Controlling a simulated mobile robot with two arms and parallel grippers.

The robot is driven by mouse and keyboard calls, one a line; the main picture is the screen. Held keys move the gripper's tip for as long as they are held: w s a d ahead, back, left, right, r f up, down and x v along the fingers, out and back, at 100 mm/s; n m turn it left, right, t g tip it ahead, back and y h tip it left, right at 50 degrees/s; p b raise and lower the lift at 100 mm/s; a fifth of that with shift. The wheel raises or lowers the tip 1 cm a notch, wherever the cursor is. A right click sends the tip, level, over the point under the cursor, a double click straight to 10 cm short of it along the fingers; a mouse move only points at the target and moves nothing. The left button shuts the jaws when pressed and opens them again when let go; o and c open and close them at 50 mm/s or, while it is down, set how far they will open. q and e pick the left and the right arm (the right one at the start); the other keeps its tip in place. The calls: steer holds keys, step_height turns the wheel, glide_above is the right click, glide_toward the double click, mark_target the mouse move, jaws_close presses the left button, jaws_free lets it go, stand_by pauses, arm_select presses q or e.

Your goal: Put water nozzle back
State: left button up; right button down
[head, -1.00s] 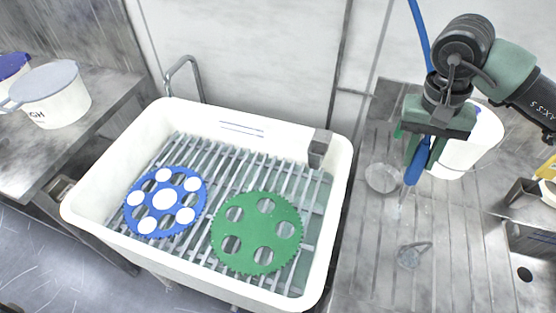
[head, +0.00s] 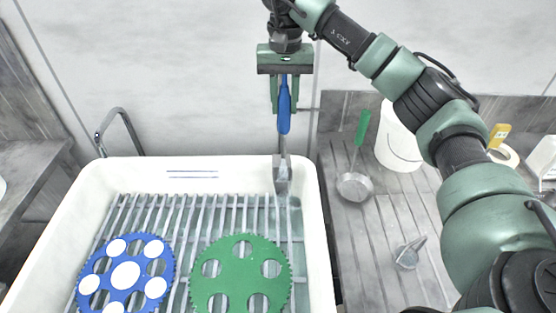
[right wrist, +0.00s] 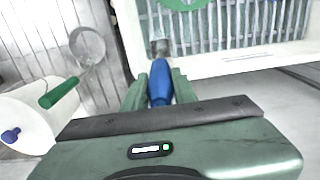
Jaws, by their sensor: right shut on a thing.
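The water nozzle (head: 284,118) has a blue handle and a thin grey lower part. It hangs upright in my right gripper (head: 284,104), whose jaws are shut on the blue handle. The grey holder (head: 282,176) is a small metal block on the back right corner of the white sink's rim (head: 312,215). The nozzle's lower end is over or at this holder; I cannot tell whether it is inside. In the right wrist view the blue handle (right wrist: 160,84) sits between the fingers, with the grey holder (right wrist: 160,48) just beyond. My left gripper is not in view.
A blue platen (head: 127,250) and a green platen (head: 240,290) lie on the sink's rack. A green-handled strainer (head: 355,186), a white container (head: 398,145) and a small grey object (head: 409,252) are on the right counter. A metal tap (head: 122,118) stands behind the sink.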

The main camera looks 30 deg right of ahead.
steer(key=p, duration=0.1)
glide_above(283, 158)
steer(key=f, duration=1)
steer(key=shift+w+d+f, duration=0.1)
steer(key=shift+w+d, duration=0.05)
steer(key=shift+w, duration=0.1)
step_height(283, 158, down, 4)
steer(key=shift+r+p, duration=0.15)
steer(key=shift+p, duration=0.45)
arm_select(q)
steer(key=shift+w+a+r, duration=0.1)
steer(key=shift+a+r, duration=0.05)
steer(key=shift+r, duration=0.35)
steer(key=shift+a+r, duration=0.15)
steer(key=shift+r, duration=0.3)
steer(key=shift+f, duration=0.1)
arm_select(e)
steer(key=shift+f, duration=0.25)
steer(key=c, duration=1.1)
jaws_free()
steer(key=shift+r, duration=0.35)
arm_select(q)
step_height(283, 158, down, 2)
steer(key=b, duration=0.2)
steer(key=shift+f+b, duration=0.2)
steer(key=shift+b, duration=0.15)
arm_select(e)
step_height(283, 158, up, 12)
steer(key=shift+f, duration=0.25)
